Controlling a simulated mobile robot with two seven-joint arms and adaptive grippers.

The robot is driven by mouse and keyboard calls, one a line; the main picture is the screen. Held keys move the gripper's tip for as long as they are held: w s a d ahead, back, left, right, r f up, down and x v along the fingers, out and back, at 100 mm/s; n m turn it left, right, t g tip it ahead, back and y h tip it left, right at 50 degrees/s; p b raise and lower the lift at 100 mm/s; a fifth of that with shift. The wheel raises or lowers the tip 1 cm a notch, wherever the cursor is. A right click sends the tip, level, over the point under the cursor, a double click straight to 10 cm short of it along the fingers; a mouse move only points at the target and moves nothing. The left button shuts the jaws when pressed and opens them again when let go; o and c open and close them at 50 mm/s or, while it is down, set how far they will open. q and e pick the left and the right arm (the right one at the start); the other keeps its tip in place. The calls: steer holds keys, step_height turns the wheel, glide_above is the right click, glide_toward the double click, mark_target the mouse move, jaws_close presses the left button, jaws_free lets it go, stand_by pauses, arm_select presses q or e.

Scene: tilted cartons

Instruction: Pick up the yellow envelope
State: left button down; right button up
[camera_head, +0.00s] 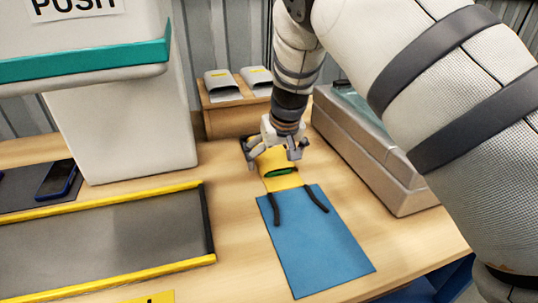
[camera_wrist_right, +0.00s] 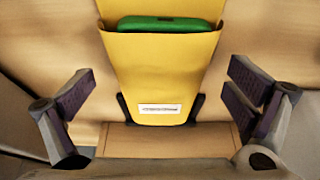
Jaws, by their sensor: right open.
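The yellow envelope (camera_head: 283,183) is partly hidden behind my right gripper in the head view. In the right wrist view the envelope (camera_wrist_right: 160,75) fills the middle. A green item (camera_wrist_right: 164,24) sticks out of its pocket, and a small white label shows on its face. My right gripper (camera_head: 275,158) is open above the envelope. In the right wrist view its two fingers (camera_wrist_right: 163,88) stand apart, one on each side of the envelope, with visible gaps. I cannot tell their height above it. My left gripper is not in view.
A blue sheet (camera_head: 315,240) with two black strips lies in front of the envelope. A grey box-like machine (camera_head: 375,150) stands at right. A white bin (camera_head: 120,120), a yellow-edged tray (camera_head: 110,287) and a dark phone (camera_head: 56,178) are at left. A wooden stand (camera_head: 235,118) is behind.

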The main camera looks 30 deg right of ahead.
steer(key=shift+r, duration=0.2)
steer(key=c, duration=1.2)
